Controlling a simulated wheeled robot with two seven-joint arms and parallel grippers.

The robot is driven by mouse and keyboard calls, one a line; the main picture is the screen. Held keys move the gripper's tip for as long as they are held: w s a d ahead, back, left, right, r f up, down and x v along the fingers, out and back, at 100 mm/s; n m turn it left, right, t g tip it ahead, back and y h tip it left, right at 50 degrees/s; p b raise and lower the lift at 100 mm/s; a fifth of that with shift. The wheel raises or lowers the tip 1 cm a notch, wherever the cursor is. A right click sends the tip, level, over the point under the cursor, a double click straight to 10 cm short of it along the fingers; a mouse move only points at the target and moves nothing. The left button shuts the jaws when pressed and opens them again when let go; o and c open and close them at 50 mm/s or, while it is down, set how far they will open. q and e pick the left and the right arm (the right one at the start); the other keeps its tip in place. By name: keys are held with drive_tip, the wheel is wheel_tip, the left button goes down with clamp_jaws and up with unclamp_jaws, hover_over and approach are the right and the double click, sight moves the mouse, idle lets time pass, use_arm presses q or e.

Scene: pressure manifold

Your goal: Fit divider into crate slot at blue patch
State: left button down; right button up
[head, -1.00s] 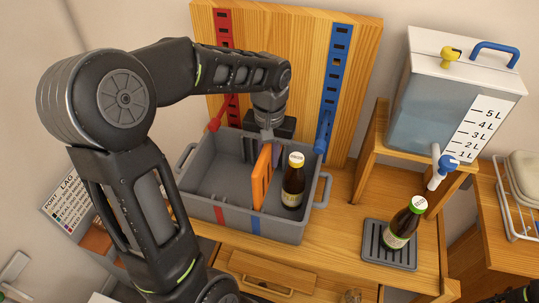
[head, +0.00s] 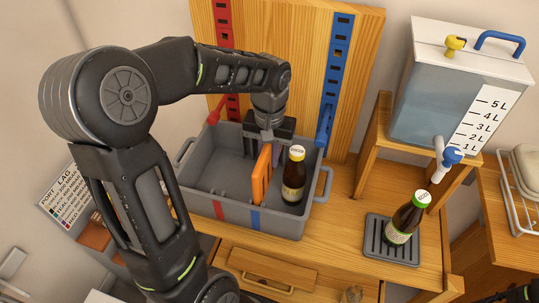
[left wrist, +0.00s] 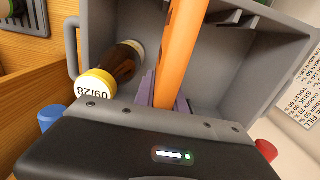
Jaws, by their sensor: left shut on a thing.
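The orange divider (head: 261,176) stands upright inside the grey crate (head: 185,172). It is left of a dark bottle (head: 293,180) in the crate and behind the blue patch (head: 256,221) on the crate's front wall. My left gripper (head: 266,146) is shut on the divider's far end. In the left wrist view the purple fingers (left wrist: 168,98) flank the divider (left wrist: 181,45), with the bottle (left wrist: 119,67) beside it. I cannot tell whether the divider's lower edge is seated in a slot. My right gripper is not recognisable in these frames.
A red patch (head: 219,209) is on the front wall, left of the blue one. A wooden panel (head: 283,55) rises behind the crate. Another bottle (head: 405,220) stands on a drip tray (head: 372,252) at the right, below a dispenser tap (head: 449,158).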

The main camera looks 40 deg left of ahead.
sight(270, 145)
use_arm(q)
drive_tip(key=shift+f+b, duration=1.3)
drive_tip(key=shift+f, duration=0.45)
drive_tip(key=c, duration=1.3)
unclamp_jaws()
wheel_tip(270, 145, up, 8)
drive_tip(key=shift+f, duration=0.1)
